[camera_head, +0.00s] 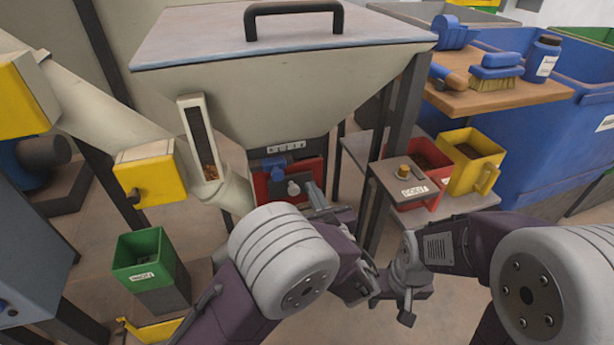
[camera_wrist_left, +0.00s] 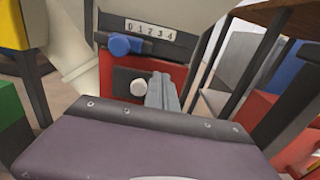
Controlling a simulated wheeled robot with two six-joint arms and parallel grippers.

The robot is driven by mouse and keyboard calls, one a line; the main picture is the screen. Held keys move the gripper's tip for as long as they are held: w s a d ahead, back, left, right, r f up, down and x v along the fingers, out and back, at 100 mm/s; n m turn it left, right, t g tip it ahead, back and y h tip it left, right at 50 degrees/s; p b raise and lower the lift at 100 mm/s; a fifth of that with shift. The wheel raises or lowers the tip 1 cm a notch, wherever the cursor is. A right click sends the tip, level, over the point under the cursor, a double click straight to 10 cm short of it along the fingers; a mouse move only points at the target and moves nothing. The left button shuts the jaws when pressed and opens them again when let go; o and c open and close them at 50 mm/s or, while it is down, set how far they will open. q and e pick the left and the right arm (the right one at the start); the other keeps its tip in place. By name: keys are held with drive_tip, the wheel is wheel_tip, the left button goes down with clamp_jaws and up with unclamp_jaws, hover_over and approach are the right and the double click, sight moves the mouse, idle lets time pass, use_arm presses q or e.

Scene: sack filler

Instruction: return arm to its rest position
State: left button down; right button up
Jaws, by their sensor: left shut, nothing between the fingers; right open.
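My left arm reaches up to the front of the sack filler. My left gripper (camera_head: 316,196) is shut and empty, close to the red panel (camera_head: 262,186) under the hopper. In the left wrist view its closed fingers (camera_wrist_left: 162,92) appear just right of a pale round knob (camera_wrist_left: 138,88) on that panel; I cannot tell whether they touch it. A blue knob (camera_wrist_left: 120,45) sits above. My right gripper (camera_head: 392,293) is open, low in front of the machine, beside my left forearm. Its fingers are partly hard to make out.
The hopper (camera_head: 290,75) fills the upper middle. A control box (camera_head: 405,190), red bin (camera_head: 428,165) and yellow bin (camera_head: 476,150) stand right. A wooden shelf (camera_head: 510,97) holds brushes and a bottle. A green-topped bin (camera_head: 145,262) stands lower left. A sloping chute is at left.

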use_arm(q)
drive_tip(key=p+v, duration=0.2)
drive_tip(key=v, duration=0.4)
drive_tip(key=shift+s, duration=0.2)
use_arm(e)
wheel_tip(320, 180, up, 3)
drive_tip(key=shift+r, duration=0.1)
